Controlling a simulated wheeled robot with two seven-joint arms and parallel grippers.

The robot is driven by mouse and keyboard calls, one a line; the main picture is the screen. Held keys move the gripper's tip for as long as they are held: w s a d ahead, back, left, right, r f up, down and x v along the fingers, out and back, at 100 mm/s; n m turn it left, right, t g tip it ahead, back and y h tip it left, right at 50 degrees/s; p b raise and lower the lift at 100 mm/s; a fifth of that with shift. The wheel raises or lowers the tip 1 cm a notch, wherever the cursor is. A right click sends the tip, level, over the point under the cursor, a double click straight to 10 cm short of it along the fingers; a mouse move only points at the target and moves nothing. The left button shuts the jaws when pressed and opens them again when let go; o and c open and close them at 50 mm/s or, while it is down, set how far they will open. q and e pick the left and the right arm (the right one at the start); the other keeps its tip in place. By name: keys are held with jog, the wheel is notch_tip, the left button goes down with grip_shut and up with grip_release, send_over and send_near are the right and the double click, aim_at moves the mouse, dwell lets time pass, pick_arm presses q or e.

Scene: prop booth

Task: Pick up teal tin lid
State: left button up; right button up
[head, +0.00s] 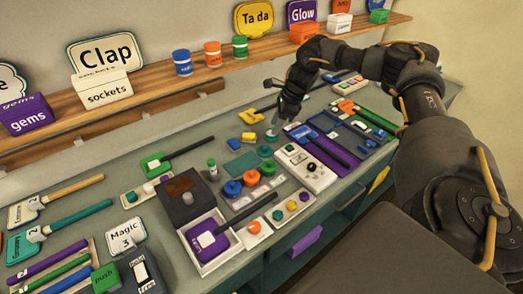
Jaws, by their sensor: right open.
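Near the middle of the bench, a small teal round disc (265,151), which looks like the teal tin lid, lies flat. Another small teal piece (271,135) shows just behind it, right under my right gripper. A teal round tin (268,167) stands in front, in a row with an orange tin (251,178) and a blue tin (232,188). My right gripper (274,119) reaches in from the right and points down, open, just above the teal piece. Its fingertips are small, and I cannot tell whether they touch anything. My left gripper is out of view.
Yellow blocks (249,137) lie left of my right gripper. A white panel with knobs (305,168) and a purple strip (322,154) lie to the right. A dark box (186,194) stands at the left. A wooden shelf (150,83) with signs runs behind.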

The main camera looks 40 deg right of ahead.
send_over(265, 147)
jog(key=s+d, duration=0.1)
jog(key=d, duration=0.1)
notch_tip(265, 147, down, 4)
jog(key=shift+s+a+f+p, duration=0.1)
jog(key=shift+f+p, duration=0.1)
jog(key=shift+p, duration=0.25)
jog(key=shift+f, duration=0.3)
jog(key=p+x, duration=0.2)
jog(key=x, duration=0.3)
jog(key=shift+s, duration=0.15)
jog(key=shift+c, duration=0.7)
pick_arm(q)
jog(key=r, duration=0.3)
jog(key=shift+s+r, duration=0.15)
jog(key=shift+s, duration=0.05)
pick_arm(e)
grip_shut()
